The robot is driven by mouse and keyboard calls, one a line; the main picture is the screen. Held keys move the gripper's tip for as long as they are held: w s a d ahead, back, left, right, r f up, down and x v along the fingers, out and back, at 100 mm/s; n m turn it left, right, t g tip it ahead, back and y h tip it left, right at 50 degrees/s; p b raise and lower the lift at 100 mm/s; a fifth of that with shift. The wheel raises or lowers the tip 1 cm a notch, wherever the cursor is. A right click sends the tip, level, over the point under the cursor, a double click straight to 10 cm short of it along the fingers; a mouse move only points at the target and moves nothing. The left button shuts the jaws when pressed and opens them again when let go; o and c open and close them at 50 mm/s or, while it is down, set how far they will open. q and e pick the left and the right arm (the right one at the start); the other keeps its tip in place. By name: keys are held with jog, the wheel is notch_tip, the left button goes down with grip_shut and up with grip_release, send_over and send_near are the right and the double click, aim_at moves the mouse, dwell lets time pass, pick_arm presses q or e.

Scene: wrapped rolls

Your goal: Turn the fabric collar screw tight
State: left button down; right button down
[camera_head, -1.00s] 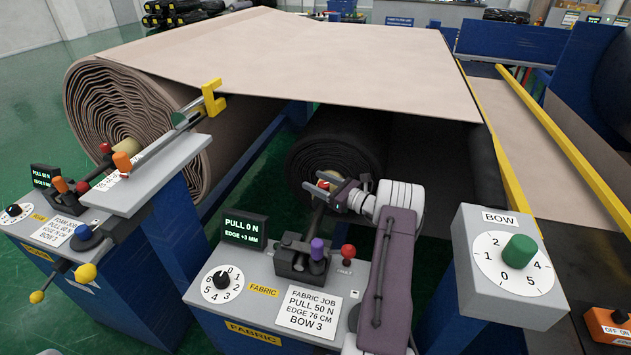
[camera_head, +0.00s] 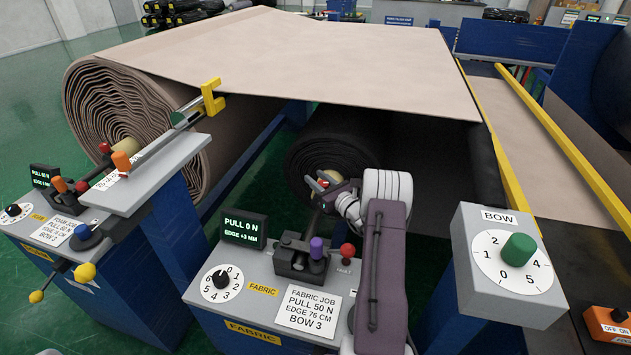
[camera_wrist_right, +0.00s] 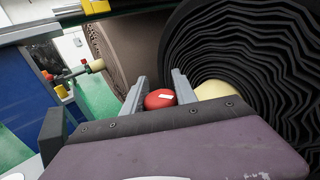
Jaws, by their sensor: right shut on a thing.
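The fabric collar screw is a red knob with a white mark (camera_wrist_right: 160,99), seen between the two fingers of my right gripper (camera_wrist_right: 158,90) in the right wrist view. The gripper is shut on it. In the head view my right gripper (camera_head: 321,184) is at the core end of the dark fabric roll (camera_head: 335,150), and the knob is mostly hidden by the fingers. A pale yellow core end (camera_wrist_right: 216,91) lies just right of the knob in the wrist view. My left gripper is not in view.
The fabric control box (camera_head: 205,268) stands in front of the roll, with a display reading PULL 0 N (camera_head: 244,229), a purple-topped lever (camera_head: 316,248) and a red knob (camera_head: 347,251). The BOW box (camera_head: 480,290) stands right of my arm. A large beige roll (camera_head: 120,110) is at left.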

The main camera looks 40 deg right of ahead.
aim_at(326, 187)
jog(key=shift+d+m+h, duration=0.15)
jog(key=shift+m+h, duration=0.45)
jog(key=shift+h, duration=0.3)
jog(key=c, duration=1)
grip_release()
jog(key=shift+r, duration=0.1)
jog(key=shift+o, duration=0.2)
jog(key=s, duration=0.6)
jog(key=s+a+b, duration=0.1)
jog(key=s, duration=0.2)
